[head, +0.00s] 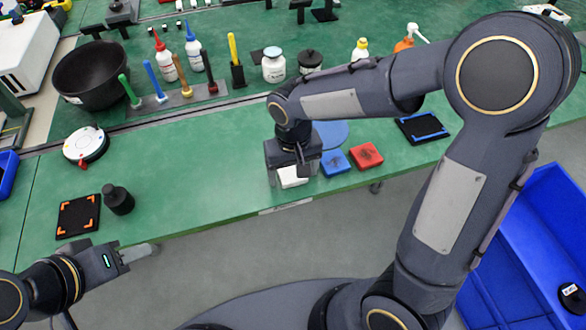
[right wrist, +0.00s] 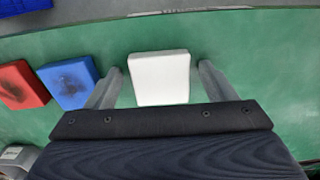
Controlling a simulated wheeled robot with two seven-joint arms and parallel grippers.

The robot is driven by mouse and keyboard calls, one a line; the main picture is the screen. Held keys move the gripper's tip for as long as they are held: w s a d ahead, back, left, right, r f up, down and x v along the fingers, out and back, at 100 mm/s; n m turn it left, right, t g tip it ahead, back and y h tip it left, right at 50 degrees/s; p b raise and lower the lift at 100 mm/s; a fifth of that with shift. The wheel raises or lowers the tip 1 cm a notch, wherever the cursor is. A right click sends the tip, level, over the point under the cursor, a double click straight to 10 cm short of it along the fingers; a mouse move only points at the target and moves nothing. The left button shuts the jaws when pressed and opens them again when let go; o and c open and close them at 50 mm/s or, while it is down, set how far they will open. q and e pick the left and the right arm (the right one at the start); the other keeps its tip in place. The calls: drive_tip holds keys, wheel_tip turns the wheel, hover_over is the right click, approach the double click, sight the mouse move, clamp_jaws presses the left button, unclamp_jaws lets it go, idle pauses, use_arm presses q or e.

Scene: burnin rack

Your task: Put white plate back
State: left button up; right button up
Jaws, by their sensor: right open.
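The white plate (right wrist: 160,78) is a small white block on the green bench. It also shows in the head view (head: 291,177), partly covered by my right gripper (head: 293,164). In the right wrist view the open fingers of my right gripper (right wrist: 161,84) stand on both sides of the plate, with a green gap on each side. My left gripper (head: 141,254) is at the lower left, in front of the bench edge. It is away from the plate, and its finger gap cannot be made out.
A blue block (head: 336,162) and a red block (head: 366,155) lie right of the plate. A black pad with blue corners (head: 421,127) lies farther right. A black pad with orange corners (head: 78,217) and a black bottle (head: 118,199) are left. The bench between is clear.

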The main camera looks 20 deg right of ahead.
sight(293, 174)
drive_tip(key=shift+r, duration=0.5)
wheel_tip(293, 174, up, 11)
drive_tip(key=p, duration=0.2)
drive_tip(key=s+d+m+t+y, duration=0.1)
drive_tip(key=s+d+t+y, duration=0.1)
drive_tip(key=s+d, duration=0.2)
drive_tip(key=s+d+f+m+t+y, duration=0.1)
drive_tip(key=s+d+t, duration=0.2)
drive_tip(key=s, duration=0.8)
drive_tip(key=shift+s+d+t+y, duration=0.15)
drive_tip(key=shift+d+t+y, duration=0.2)
drive_tip(key=shift+d, duration=0.75)
wheel_tip(293, 174, up, 3)
drive_tip(key=p, duration=0.3)
drive_tip(key=shift+r, duration=0.2)
